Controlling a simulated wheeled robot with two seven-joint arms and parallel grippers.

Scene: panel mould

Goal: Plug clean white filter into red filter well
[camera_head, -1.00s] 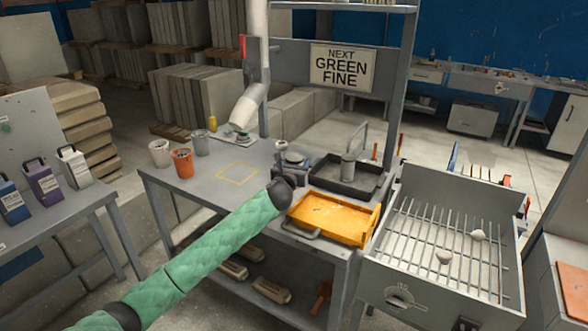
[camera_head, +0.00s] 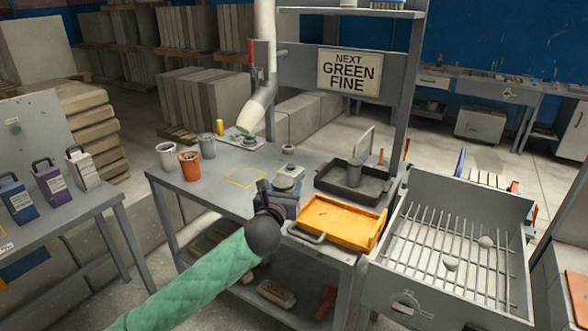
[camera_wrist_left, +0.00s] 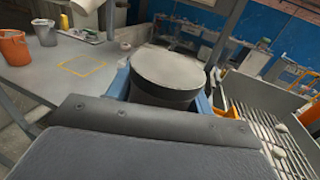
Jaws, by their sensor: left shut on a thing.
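My left gripper (camera_head: 286,196) is in front of the grey worktable's middle, left of the yellow tray. In the left wrist view its blue fingers lie on both sides of a round thing (camera_wrist_left: 167,70) with a pale flat top and a dark side, and it is shut on this thing. I cannot tell whether this is the clean white filter. In the head view the round thing's pale top (camera_head: 287,171) shows just above the gripper. I cannot make out a red filter well. My right gripper is not in view.
The worktable holds a yellow tray (camera_head: 341,216), a black tray (camera_head: 330,183) with a grey cylinder, and white, orange (camera_head: 190,165) and grey buckets. A yellow square outline (camera_head: 244,176) is bare. A grated box (camera_head: 400,275) stands at right. Handled containers stand on the left table.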

